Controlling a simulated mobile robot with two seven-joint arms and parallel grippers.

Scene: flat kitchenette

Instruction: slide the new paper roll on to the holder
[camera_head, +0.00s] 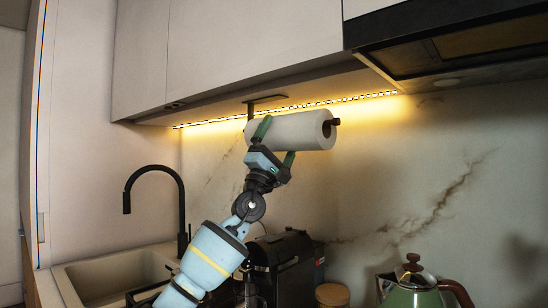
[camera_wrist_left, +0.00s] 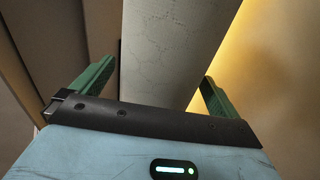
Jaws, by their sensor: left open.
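The white paper roll (camera_head: 295,131) hangs level under the wall cabinet on the dark holder (camera_head: 250,108). The holder's knobbed rod end (camera_head: 332,122) sticks out of the roll's right end. My left gripper (camera_head: 276,143) is at the roll's left part, its green fingers apart, one above and one below the roll. In the left wrist view the roll (camera_wrist_left: 175,45) lies between the two open fingers (camera_wrist_left: 155,88), with a visible gap at the right finger. Contact at the left finger is hard to tell. My right gripper is in neither view.
Wall cabinets (camera_head: 230,40) and a lit underside strip are close above the roll. A dark range hood (camera_head: 450,45) is at the upper right. Below stand a black tap (camera_head: 180,200), a sink (camera_head: 110,275), a black appliance (camera_head: 285,262) and a green kettle (camera_head: 415,290).

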